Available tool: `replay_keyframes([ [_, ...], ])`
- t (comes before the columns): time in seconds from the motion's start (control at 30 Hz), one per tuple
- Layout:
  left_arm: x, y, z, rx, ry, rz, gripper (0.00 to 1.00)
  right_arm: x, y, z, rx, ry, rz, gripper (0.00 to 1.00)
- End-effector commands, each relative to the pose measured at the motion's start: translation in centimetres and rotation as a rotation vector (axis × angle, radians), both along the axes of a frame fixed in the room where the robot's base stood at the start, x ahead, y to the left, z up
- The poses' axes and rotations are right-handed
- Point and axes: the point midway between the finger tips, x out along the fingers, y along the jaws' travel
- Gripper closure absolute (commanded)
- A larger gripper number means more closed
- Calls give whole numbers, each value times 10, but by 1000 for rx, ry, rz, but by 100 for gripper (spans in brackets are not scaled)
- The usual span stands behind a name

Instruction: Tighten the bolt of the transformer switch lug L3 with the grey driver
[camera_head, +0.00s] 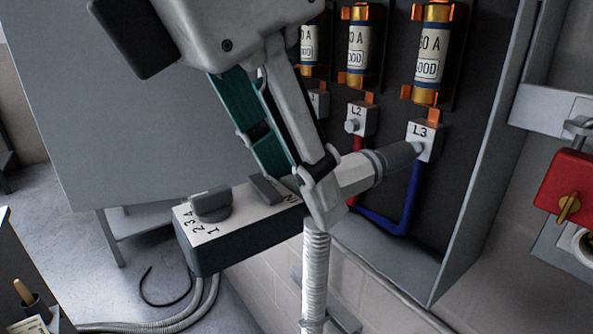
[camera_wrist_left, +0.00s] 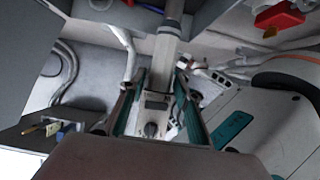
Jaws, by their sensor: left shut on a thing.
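The grey driver (camera_head: 245,222) has a boxy body with a numbered dial and a round nose. It lies across the lower middle of the head view, its nose pointing right and up. My left gripper (camera_head: 320,188) is shut on it; in the left wrist view the driver (camera_wrist_left: 152,112) sits between the fingers. The nose end meets or overlaps the white lug block L3 (camera_head: 428,138). The bolt of L3 is largely hidden by the tip, and I cannot tell whether the tip is seated on it. A blue cable (camera_head: 411,195) runs down from L3. My right gripper is not in view.
Lug L2 (camera_head: 363,118), with a red cable, is left of L3. Gold fuses (camera_head: 432,55) stand above the lugs. The cabinet's side wall (camera_head: 482,150) is close right of L3. A red padlock (camera_head: 567,182) hangs farther right. A ribbed conduit (camera_head: 316,270) stands below the driver.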

Motion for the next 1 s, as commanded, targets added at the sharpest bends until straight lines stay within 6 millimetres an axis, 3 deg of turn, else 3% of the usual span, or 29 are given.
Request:
replay_keyframes([
  [1.0, 8, -11, 1, -2, 0, 0, 99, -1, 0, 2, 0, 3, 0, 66],
])
